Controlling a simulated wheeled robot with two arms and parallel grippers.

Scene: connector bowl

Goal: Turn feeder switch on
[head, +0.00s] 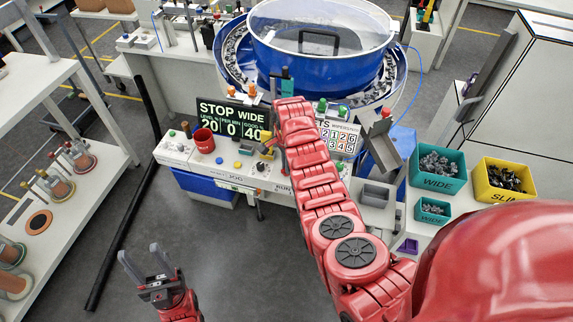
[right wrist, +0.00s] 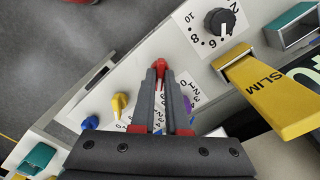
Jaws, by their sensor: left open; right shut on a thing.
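My right gripper (right wrist: 160,78) is shut on a red switch handle (right wrist: 160,65) on the white control panel (right wrist: 135,72). Only the handle's end shows beyond the fingertips. In the head view my own right arm reaches over the panel (head: 225,169) and hides the right fingertips and that handle. My left gripper (head: 148,268) is open and empty, low over the floor. The blue feeder bowl (head: 320,72) with a clear lid stands behind the panel. The display (head: 230,120) reads STOP WIDE, with 20, 0 and 40 below.
In the right wrist view a black dial (right wrist: 219,22), a yellow handle (right wrist: 119,104), a blue knob (right wrist: 90,123) and a yellow SLIM piece (right wrist: 268,95) surround the gripper. Teal (head: 437,184) and yellow (head: 506,188) bins stand right.

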